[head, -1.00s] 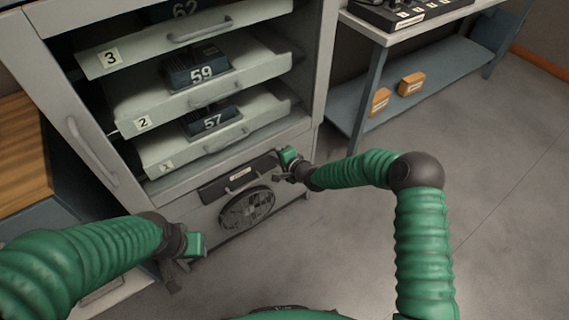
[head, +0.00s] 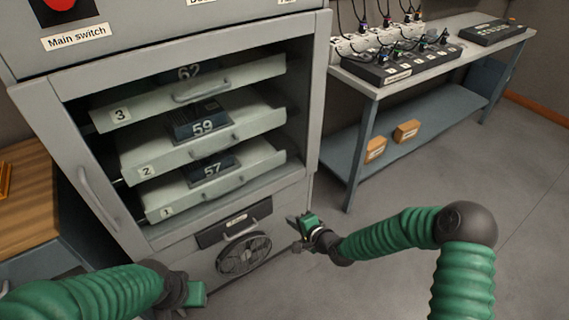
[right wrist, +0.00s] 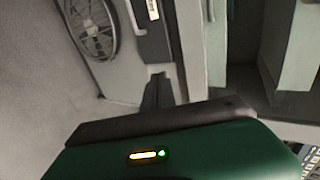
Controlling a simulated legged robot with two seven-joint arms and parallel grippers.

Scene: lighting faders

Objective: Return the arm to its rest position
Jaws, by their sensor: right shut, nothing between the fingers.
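My right arm is green and ribbed with a dark elbow joint. Its gripper (head: 297,222) is shut and empty, in front of the cabinet's lower right corner, a little right of the fan grille (head: 244,255). In the right wrist view its dark fingers (right wrist: 157,91) point at the cabinet's lower front, with the fan grille (right wrist: 90,28) at upper left.
A grey cabinet (head: 318,110) holds pulled-out drawers 1, 2 and 3 with dark numbered modules, under a main switch (head: 60,5). At right, a workbench (head: 365,84) carries a fader console (head: 400,66); two small boxes (head: 406,131) sit on its lower shelf. The floor (head: 400,180) at right is clear.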

